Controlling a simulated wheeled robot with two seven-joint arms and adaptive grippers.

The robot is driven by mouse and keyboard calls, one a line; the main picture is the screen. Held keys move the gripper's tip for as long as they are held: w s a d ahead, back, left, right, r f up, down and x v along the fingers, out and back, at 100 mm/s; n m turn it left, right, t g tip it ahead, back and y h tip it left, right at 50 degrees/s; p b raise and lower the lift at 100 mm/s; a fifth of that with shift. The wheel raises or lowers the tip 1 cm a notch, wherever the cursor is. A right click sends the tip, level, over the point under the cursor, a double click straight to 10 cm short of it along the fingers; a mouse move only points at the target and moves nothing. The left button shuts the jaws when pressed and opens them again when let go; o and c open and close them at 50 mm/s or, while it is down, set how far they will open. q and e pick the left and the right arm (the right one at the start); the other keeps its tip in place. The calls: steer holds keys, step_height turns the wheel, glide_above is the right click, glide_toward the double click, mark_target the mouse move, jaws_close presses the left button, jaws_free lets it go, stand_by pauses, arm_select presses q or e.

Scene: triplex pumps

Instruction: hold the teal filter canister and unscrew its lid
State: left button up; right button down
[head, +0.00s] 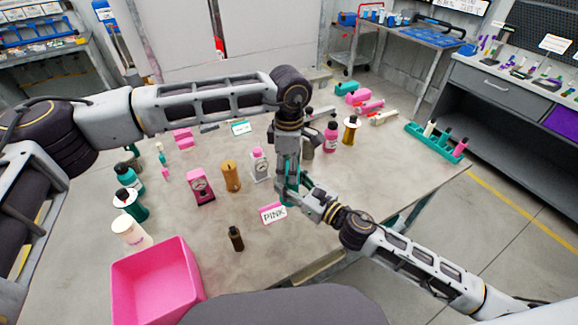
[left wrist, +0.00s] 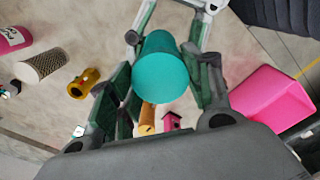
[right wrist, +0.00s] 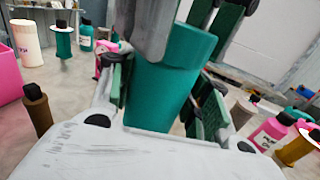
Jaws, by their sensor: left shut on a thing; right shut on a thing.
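The teal filter canister (right wrist: 165,85) stands upright between both grippers in the right wrist view. Its round teal lid (left wrist: 160,68) fills the middle of the left wrist view, seen from above. My left gripper (head: 289,185) comes down from above and is shut on the lid, with a finger on either side. My right gripper (right wrist: 165,95) comes in from the front right and is shut around the canister's body, below the left gripper. In the head view the two grippers hide most of the canister. I cannot tell whether the canister touches the table.
A pink bin (head: 156,283) stands at the table's front left. A white PINK sign (head: 273,213) and a dark brown bottle (head: 236,238) are near the grippers. Pink and grey gauge boxes, an orange cylinder (head: 231,176) and several bottles stand around.

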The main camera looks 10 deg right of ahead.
arm_select(q)
steer(key=n, duration=1)
steer(key=shift+n, duration=0.4)
steer(key=n, duration=1)
steer(key=shift+r, duration=1.25)
stand_by(1.0)
steer(key=shift+r, duration=1.9)
steer(key=shift+f, duration=0.1)
